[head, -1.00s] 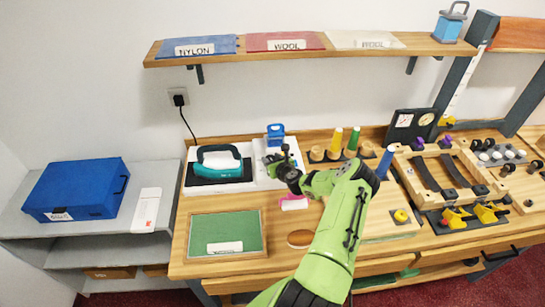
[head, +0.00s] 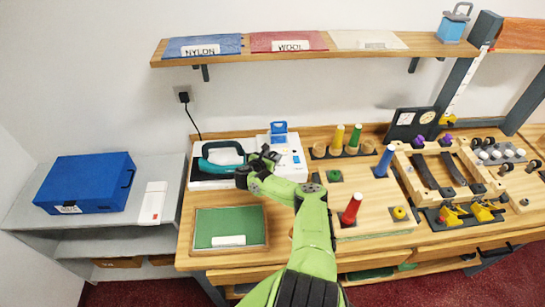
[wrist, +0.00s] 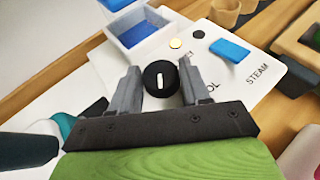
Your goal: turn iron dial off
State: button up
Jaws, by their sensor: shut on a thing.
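The iron dial (wrist: 160,86) is a round black knob with a white bar mark, set in a white panel (wrist: 222,88). In the wrist view the bar runs roughly up and down the picture. My gripper (wrist: 160,73) has one finger on each side of the dial and is shut on it. In the head view my gripper (head: 263,160) is at the panel, just right of the teal iron (head: 222,157), and hides the dial. Printed labels lie beside the dial; one reads STEAM, another is partly hidden by a finger.
A blue-and-white open container (wrist: 138,28) and a blue block (wrist: 230,50) are close to my fingers. A green mat (head: 230,225) lies in front of the iron.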

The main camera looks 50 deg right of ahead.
jog(key=shift+w+m+g+h+b, duration=0.15)
jog(key=shift+m+g+h+b, duration=0.25)
jog(key=shift+m+g, duration=0.7)
jog(key=o, duration=1)
jog(key=shift+o, duration=0.2)
